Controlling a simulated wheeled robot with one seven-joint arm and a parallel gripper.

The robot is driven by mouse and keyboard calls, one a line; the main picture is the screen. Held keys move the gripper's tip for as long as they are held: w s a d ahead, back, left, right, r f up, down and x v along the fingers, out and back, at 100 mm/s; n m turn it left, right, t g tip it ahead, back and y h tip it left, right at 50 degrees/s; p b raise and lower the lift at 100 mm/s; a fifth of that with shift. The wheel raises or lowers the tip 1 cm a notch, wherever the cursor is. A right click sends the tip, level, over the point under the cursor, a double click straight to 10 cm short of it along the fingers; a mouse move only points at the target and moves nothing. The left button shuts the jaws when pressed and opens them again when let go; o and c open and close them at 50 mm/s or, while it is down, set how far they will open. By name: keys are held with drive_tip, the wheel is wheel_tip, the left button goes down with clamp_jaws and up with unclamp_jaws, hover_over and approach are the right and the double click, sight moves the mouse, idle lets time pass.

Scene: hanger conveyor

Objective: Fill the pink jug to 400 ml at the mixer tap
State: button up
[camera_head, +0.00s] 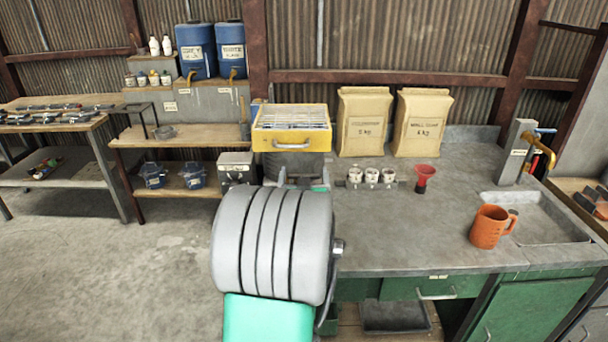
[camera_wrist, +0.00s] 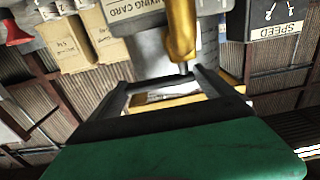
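The only jug in view is orange rather than pink (camera_head: 490,227). It stands upright on the counter at the left edge of the sink (camera_head: 537,216), handle to the right; its inside is too small to read. A tap with a brass spout, blue and red handles (camera_head: 540,140) rises from a grey post behind the sink. In the wrist view, my gripper (camera_wrist: 162,82) has its two dark fingers apart, with nothing seen held between them. A brass spout-like part (camera_wrist: 181,35) hangs close beyond the fingers. In the head view my arm hides the gripper.
A yellow tray of cards (camera_head: 290,128) sits behind my arm, beside a grey control box (camera_head: 237,167). The counter's middle (camera_head: 400,230) is clear.

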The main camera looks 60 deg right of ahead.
drive_tip(key=c, duration=1.7)
drive_tip(key=shift+c, duration=0.2)
